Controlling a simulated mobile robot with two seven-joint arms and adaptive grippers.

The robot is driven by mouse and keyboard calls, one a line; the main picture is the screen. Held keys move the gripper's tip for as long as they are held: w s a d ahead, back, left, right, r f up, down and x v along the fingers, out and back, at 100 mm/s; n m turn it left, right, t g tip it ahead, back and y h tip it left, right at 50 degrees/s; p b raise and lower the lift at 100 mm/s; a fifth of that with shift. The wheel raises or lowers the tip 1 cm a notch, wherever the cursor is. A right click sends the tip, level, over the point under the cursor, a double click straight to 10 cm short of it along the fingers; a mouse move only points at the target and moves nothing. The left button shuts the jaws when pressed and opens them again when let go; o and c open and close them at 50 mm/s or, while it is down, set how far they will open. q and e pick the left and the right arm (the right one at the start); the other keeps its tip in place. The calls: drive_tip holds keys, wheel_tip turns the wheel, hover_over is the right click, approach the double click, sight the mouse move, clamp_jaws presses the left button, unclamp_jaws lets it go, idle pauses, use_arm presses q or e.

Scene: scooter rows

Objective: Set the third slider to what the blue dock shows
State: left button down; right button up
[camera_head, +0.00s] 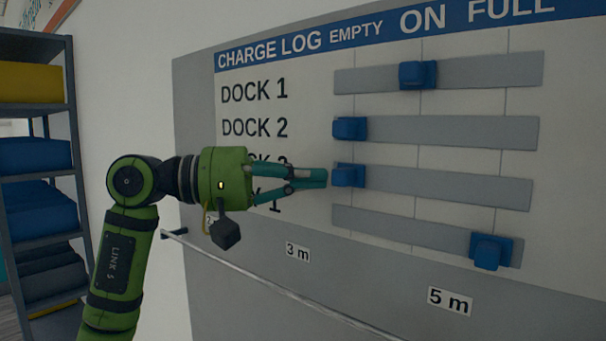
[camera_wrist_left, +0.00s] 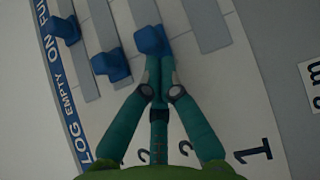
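The third slider's blue knob (camera_head: 348,176) is at the left end of its grey track (camera_head: 440,186), under EMPTY on the CHARGE LOG board (camera_head: 280,105). My left gripper (camera_head: 326,177) is just left of that knob, its teal fingers brought together and pointing at it. In the left wrist view, the fingertips (camera_wrist_left: 159,62) meet at the near side of the third knob (camera_wrist_left: 150,40); I cannot tell whether they touch it. The gripper hides part of the DOCK 3 and DOCK 4 labels. The blue dock is not in view. My right gripper is not in view.
Dock 1's knob (camera_head: 418,75) is at ON, dock 2's knob (camera_head: 349,128) at EMPTY, dock 4's knob (camera_head: 490,251) at FULL. A shelf with bins (camera_head: 35,155) stands at the left.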

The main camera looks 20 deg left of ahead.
use_arm(q)
drive_tip(key=b, duration=0.4)
approach(449, 198)
drive_tip(key=d, duration=0.5)
drive_tip(key=d+r, duration=0.1)
drive_tip(key=d, duration=0.2)
drive_tip(key=shift+s+d, duration=0.1)
drive_tip(key=shift+d, duration=0.2)
drive_tip(key=shift+a, duration=0.1)
